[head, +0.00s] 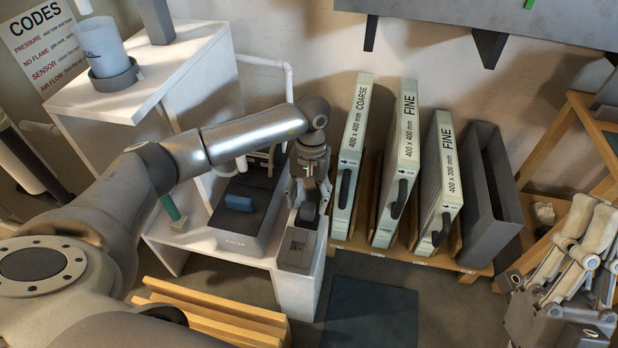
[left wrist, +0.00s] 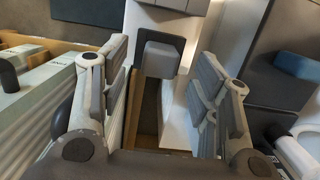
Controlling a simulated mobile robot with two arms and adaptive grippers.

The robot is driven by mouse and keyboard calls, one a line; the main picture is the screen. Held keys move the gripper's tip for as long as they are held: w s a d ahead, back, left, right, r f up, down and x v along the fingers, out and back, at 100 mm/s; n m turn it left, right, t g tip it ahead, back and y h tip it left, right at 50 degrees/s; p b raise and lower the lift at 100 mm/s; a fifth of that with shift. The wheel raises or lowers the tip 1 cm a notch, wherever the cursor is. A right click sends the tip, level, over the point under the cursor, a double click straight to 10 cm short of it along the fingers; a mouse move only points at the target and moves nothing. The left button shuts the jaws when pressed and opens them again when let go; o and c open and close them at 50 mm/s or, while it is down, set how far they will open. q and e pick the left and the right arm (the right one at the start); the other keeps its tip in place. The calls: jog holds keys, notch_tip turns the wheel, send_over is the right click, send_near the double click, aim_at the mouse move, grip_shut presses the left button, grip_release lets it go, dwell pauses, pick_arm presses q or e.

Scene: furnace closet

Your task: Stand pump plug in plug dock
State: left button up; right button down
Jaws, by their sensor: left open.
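The plug dock (head: 295,252) is a grey block with a recess, at the front right corner of the white bench; its edge shows at the top of the left wrist view (left wrist: 180,4). The pump plug (head: 308,214) looks like a small dark grey block at the dock's far side, and it shows in the left wrist view (left wrist: 160,60) between the fingers. My left gripper (head: 309,202) points down over it, open, with gaps on both sides. My right gripper (head: 575,245) is at the right edge, away from both.
A dark pump unit (head: 240,215) with a blue block (head: 238,203) stands left of the dock. Filters (head: 352,155) stand upright in a wooden rack close to the right of my left gripper. A dark mat (head: 370,312) lies on the floor. Wooden slats (head: 215,318) are in front.

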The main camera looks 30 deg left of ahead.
pick_arm(q)
jog(key=shift+w+r+p, duration=0.1)
jog(key=shift+r+p, duration=0.3)
jog(key=shift+r, duration=0.45)
jog(key=shift+w+a+r+p, duration=0.1)
jog(key=shift+r+p, duration=0.2)
jog(key=shift+r, duration=0.35)
jog(key=shift+w+r+p, duration=0.15)
jog(key=shift+r+p, duration=0.3)
jog(key=shift+r, duration=0.6)
pick_arm(e)
jog(key=w+f+g+h, duration=0.2)
jog(key=w+f+g, duration=0.4)
jog(key=w+f, duration=0.1)
jog(key=shift+a+f, duration=0.4)
jog(key=shift+f, duration=0.15)
